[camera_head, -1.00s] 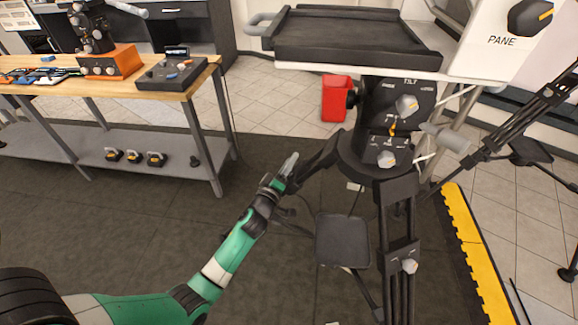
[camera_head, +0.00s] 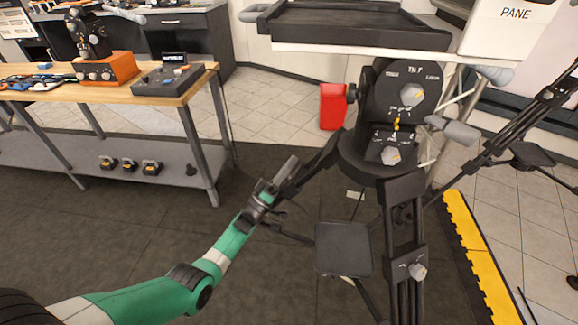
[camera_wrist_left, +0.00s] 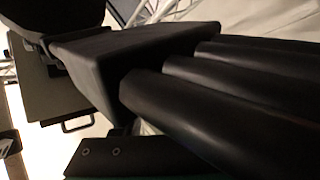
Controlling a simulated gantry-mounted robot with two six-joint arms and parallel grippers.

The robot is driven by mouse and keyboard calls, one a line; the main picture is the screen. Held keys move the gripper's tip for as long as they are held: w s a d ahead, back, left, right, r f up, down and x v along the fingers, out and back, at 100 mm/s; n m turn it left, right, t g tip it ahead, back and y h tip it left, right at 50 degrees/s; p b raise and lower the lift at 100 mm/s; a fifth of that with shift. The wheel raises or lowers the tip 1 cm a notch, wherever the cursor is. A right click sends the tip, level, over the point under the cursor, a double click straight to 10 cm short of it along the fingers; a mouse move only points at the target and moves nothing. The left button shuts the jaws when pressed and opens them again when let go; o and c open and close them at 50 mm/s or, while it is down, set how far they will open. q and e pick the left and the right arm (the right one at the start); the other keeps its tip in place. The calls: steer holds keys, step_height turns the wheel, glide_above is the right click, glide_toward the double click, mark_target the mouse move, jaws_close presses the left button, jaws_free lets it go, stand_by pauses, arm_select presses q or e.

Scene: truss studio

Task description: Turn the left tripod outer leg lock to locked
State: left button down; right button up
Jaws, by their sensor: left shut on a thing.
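A black tripod stands right of centre in the head view. Its left leg (camera_head: 318,163) slopes down to the left from the hub. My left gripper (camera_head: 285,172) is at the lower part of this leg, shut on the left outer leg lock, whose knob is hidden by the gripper. I cannot see which way the lock is turned. In the left wrist view, the black leg tubes (camera_wrist_left: 215,110) and their collar (camera_wrist_left: 105,60) fill the picture close up. The front leg has a similar grey lock knob (camera_head: 418,271). My right gripper is not in view.
The tripod head has two grey knobs, the upper (camera_head: 412,95) beside the word TILT. A flat black plate (camera_head: 343,248) sits low between the legs. A workbench (camera_head: 110,92) stands at the left, a red bin (camera_head: 333,107) behind. The dark floor at left is clear.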

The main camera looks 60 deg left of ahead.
arm_select(q)
steer(key=shift+m, duration=0.3)
steer(key=shift+c, duration=2.4)
jaws_free()
steer(key=v, duration=1.1)
steer(key=shift+s+f, duration=0.2)
steer(key=shift+f, duration=0.15)
